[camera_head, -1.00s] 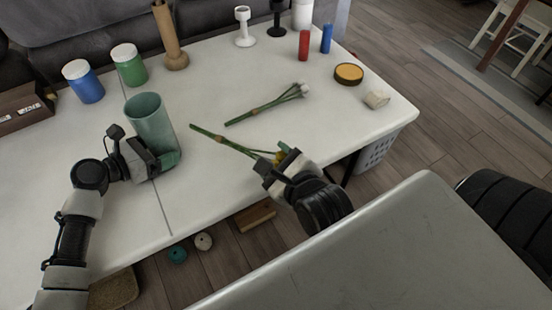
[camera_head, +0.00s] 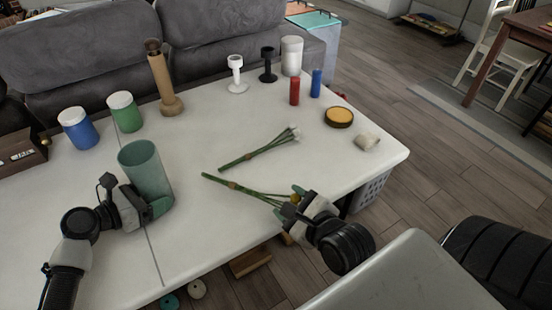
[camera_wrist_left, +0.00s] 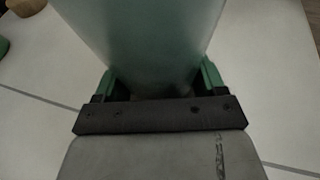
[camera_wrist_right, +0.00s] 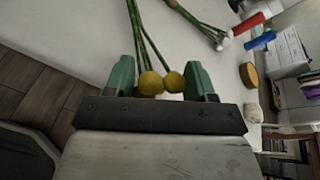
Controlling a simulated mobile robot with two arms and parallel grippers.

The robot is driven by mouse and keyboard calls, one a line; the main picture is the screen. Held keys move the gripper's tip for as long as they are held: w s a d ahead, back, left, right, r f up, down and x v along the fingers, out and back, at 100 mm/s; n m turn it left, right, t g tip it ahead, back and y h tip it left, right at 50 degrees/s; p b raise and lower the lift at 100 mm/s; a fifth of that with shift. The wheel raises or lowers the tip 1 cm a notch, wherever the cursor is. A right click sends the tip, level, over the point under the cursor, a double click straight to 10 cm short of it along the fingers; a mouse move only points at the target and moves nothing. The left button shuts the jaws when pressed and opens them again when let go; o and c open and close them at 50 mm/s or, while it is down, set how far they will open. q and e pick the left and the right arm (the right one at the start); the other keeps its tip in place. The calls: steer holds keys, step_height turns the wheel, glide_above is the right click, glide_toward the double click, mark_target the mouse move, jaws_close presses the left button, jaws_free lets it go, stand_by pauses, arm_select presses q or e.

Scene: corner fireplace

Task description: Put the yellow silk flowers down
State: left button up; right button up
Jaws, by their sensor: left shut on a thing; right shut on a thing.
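The yellow silk flowers (camera_head: 245,189) have green stems and round yellow heads. They lie at or just above the white table (camera_head: 200,240), stems pointing left; I cannot tell whether they touch it. My right gripper (camera_head: 297,198) is shut on them near the heads. In the right wrist view the yellow heads (camera_wrist_right: 161,82) show between the fingers (camera_wrist_right: 160,80). My left gripper (camera_head: 146,208) is shut on a green translucent vase (camera_head: 143,168), which stands upright on the table. The vase also fills the space between the fingers in the left wrist view (camera_wrist_left: 140,40).
A white-flowered bunch (camera_head: 260,150) lies behind the yellow one. Further back are blue (camera_head: 78,129) and green jars (camera_head: 125,112), a wooden vase (camera_head: 163,80), candle holders (camera_head: 236,75), red (camera_head: 294,91) and blue candles (camera_head: 316,83), and a yellow-topped tin (camera_head: 339,117). The table's middle is mostly clear.

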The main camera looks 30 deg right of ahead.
steer(key=d+r+n+y, duration=0.1)
steer(key=d+r, duration=0.3)
steer(key=d, duration=0.3)
steer(key=d+r+n+y, duration=0.1)
steer(key=d+r, duration=0.3)
steer(key=d, duration=0.3)
steer(key=shift+g, duration=0.3)
steer(key=f, duration=1)
steer(key=shift+s+f, duration=0.1)
steer(key=shift+s, duration=0.2)
steer(key=o, duration=0.9)
steer(key=shift+d, duration=0.1)
steer(key=v, duration=1.2)
steer(key=shift+d, duration=0.1)
steer(key=shift+c, duration=0.3)
